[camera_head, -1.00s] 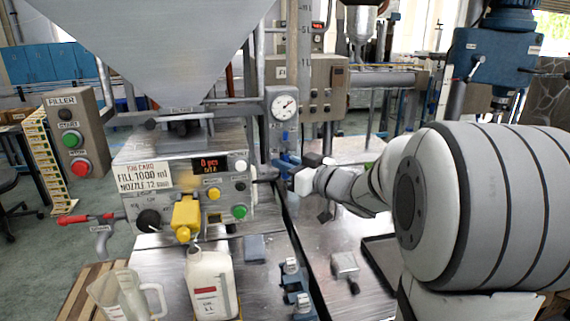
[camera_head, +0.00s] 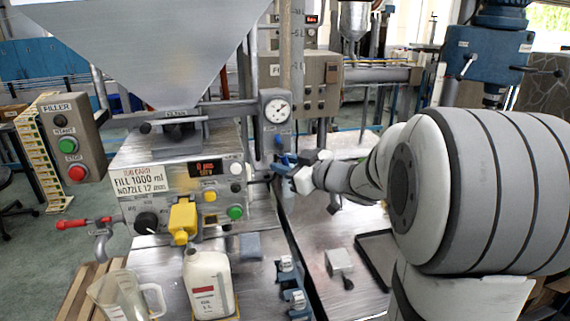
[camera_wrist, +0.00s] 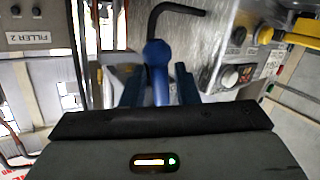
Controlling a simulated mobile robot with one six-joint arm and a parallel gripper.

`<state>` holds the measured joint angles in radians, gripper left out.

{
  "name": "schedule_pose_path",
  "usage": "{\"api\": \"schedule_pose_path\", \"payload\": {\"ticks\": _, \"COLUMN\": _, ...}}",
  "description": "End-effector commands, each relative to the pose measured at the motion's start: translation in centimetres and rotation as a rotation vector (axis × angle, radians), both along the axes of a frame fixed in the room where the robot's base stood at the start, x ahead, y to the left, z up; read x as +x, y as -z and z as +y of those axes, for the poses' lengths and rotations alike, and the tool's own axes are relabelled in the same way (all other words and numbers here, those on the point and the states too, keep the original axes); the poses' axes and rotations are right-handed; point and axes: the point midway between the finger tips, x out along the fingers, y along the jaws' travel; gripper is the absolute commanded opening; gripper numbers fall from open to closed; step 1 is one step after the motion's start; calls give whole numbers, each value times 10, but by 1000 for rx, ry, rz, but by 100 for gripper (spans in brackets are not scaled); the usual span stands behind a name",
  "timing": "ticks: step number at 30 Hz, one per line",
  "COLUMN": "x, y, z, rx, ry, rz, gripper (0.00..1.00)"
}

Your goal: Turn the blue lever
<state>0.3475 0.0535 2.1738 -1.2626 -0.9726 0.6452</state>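The blue lever (camera_wrist: 157,72) shows in the wrist view as a rounded blue handle between the two fingers of my gripper (camera_wrist: 159,90). The fingers stand on either side of it, and a narrow gap seems to remain at each side. Its lower part is hidden behind my gripper's body. In the head view my gripper (camera_head: 284,160) is just below the pressure gauge (camera_head: 277,111), at the right side of the filler machine. There the lever is hard to tell apart from my blue fingertips.
A bent dark pipe (camera_wrist: 175,10) is just beyond the lever. The filler panel (camera_head: 180,185) has a yellow nozzle (camera_head: 183,220) above a white bottle (camera_head: 209,285). A clear jug (camera_head: 120,297) stands at left. A red-handled lever (camera_head: 84,223) is further left.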

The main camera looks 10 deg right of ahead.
Motion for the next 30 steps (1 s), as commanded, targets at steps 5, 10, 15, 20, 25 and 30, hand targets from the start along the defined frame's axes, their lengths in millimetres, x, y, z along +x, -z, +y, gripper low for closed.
{"api": "schedule_pose_path", "payload": {"ticks": 5, "x": 0, "y": 0, "z": 0, "rx": 1, "ry": -1, "rz": 1, "gripper": 33}}
{"api": "schedule_pose_path", "payload": {"ticks": 10, "x": -2, "y": -1, "z": -1, "rx": 1, "ry": 1, "rz": -1, "gripper": 33}}
{"api": "schedule_pose_path", "payload": {"ticks": 15, "x": -21, "y": -4, "z": -14, "rx": 1, "ry": 4, "rz": -2, "gripper": 33}}
{"api": "schedule_pose_path", "payload": {"ticks": 20, "x": -45, "y": -8, "z": -29, "rx": 0, "ry": 4, "rz": -1, "gripper": 33}}
{"api": "schedule_pose_path", "payload": {"ticks": 25, "x": -60, "y": -10, "z": -39, "rx": 0, "ry": 2, "rz": -1, "gripper": 33}}
{"api": "schedule_pose_path", "payload": {"ticks": 30, "x": -65, "y": -11, "z": -42, "rx": 1, "ry": -1, "rz": 1, "gripper": 33}}
